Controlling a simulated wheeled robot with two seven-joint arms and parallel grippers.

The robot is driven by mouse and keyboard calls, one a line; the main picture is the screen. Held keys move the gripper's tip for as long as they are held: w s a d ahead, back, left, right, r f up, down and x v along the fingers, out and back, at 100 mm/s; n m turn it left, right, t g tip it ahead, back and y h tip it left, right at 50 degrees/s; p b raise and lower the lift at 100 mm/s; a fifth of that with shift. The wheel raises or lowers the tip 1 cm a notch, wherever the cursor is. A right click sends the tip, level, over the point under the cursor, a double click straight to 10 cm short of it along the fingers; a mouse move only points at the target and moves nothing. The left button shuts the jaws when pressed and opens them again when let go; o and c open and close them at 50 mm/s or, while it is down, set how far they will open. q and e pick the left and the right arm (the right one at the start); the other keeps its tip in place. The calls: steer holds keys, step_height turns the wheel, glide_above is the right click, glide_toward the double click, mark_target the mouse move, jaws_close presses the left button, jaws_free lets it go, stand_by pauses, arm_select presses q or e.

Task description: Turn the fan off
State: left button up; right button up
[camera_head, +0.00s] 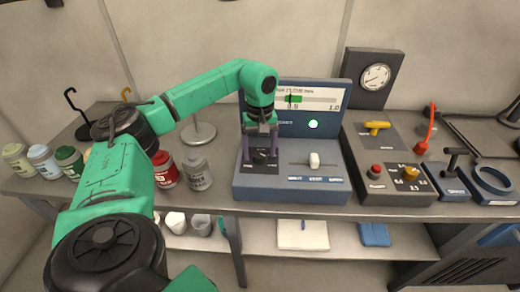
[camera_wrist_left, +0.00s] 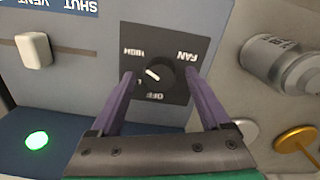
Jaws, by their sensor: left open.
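The black fan knob (camera_wrist_left: 160,72) sits on a dark square plate (camera_wrist_left: 178,91) marked FAN, HIGH and OFF, on the blue-grey console (camera_head: 292,191). A short white mark on the knob slants toward the upper left in the left wrist view, roughly toward HIGH. Another label at the plate's left is mostly hidden by a finger. My left gripper (camera_head: 261,148) is over the plate from above, its two purple fingers apart. In the wrist view the left gripper (camera_wrist_left: 160,80) has one finger either side of the knob; I cannot tell if they touch it. My right gripper is out of view.
Beside the plate is a white slider (camera_head: 314,160). A green light (camera_head: 313,124) glows on the console's back panel. To the right stands a grey box (camera_head: 394,190) with a yellow handle, red button and gauge. Several jars (camera_head: 198,172) stand left of the console.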

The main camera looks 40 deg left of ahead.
arm_select(q)
jaws_close()
steer(key=shift+n, duration=0.3)
steer(key=shift+r+n+p, duration=0.1)
steer(key=shift+n+p, duration=0.3)
steer(key=shift+n, duration=0.5)
steer(key=n+p, duration=0.1)
steer(key=n, duration=0.2)
steer(key=shift+w+n, duration=0.1)
steer(key=shift+n, duration=0.2)
steer(key=n+p, duration=0.1)
steer(key=n, duration=0.5)
steer(key=n+p, duration=0.1)
steer(key=n, duration=0.5)
steer(key=shift+n, duration=0.3)
steer(key=n, duration=0.5)
steer(key=shift+p, duration=0.35)
steer(key=shift+n, duration=0.3)
